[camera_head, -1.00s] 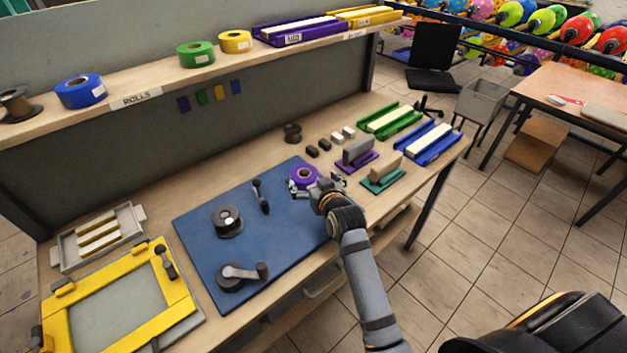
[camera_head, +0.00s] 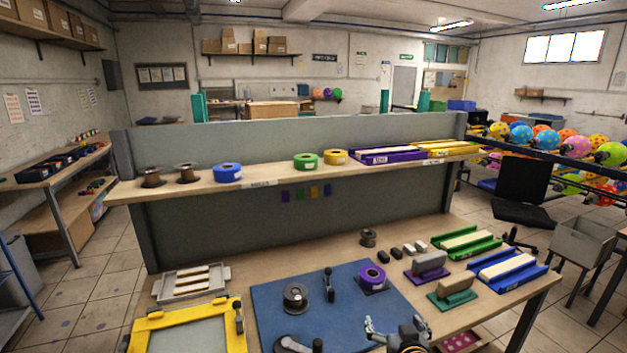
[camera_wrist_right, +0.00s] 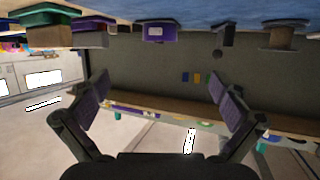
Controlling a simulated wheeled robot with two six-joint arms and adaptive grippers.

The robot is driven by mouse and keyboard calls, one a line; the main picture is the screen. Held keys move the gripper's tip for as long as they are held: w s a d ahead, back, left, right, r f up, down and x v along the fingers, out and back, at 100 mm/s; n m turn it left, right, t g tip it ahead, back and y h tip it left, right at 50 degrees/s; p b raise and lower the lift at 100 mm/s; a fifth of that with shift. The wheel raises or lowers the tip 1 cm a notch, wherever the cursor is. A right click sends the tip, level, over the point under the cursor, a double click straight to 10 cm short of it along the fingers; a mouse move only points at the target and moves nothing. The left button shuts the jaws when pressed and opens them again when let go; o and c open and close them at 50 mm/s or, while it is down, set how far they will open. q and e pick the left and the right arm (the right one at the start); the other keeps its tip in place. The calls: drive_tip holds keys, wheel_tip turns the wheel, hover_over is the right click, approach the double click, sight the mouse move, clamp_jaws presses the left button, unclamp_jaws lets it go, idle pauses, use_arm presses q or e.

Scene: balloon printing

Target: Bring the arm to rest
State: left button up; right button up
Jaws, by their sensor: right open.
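My right gripper (camera_head: 396,330) shows at the bottom of the head view, in front of the blue mat (camera_head: 338,287) on the workbench. Its two fingers stand apart with nothing between them, and the right wrist view also shows the open fingers (camera_wrist_right: 165,108). The wrist picture is upside down, with the bench top along its upper edge. A purple tape roll (camera_head: 372,277) sits on the mat behind the gripper, apart from it. My left gripper is in neither view.
A spool (camera_head: 296,297) and a black-handled lever (camera_head: 329,285) are on the mat. A yellow frame (camera_head: 236,325) lies at left. Stamp blocks (camera_head: 428,264) and green (camera_head: 466,242) and blue trays (camera_head: 508,269) stand at right. A shelf (camera_head: 282,178) with tape rolls runs behind.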

drive_tip(key=s+d+f+g, duration=0.2)
drive_tip(key=s+f+g, duration=0.15)
drive_tip(key=s, duration=0.55)
drive_tip(key=s+d+f+n+g, duration=0.1)
drive_tip(key=s+f+g, duration=0.25)
drive_tip(key=s, duration=0.65)
drive_tip(key=s+d+f+g, duration=0.2)
drive_tip(key=s+f+g, duration=0.15)
drive_tip(key=s, duration=0.55)
drive_tip(key=s+d+f+g, duration=0.1)
drive_tip(key=s+f, duration=0.1)
drive_tip(key=f, duration=1.2)
drive_tip(key=s+d+f, duration=0.1)
drive_tip(key=d+f, duration=0.1)
drive_tip(key=f, duration=1.3)
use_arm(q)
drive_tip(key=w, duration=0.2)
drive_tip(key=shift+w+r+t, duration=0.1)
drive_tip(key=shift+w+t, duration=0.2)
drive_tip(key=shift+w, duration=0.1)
use_arm(e)
drive_tip(key=s+f+g, duration=0.1)
drive_tip(key=s+f, duration=1.3)
drive_tip(key=s, duration=0.3)
drive_tip(key=shift+s+d+h, duration=0.25)
drive_tip(key=shift+h, duration=0.05)
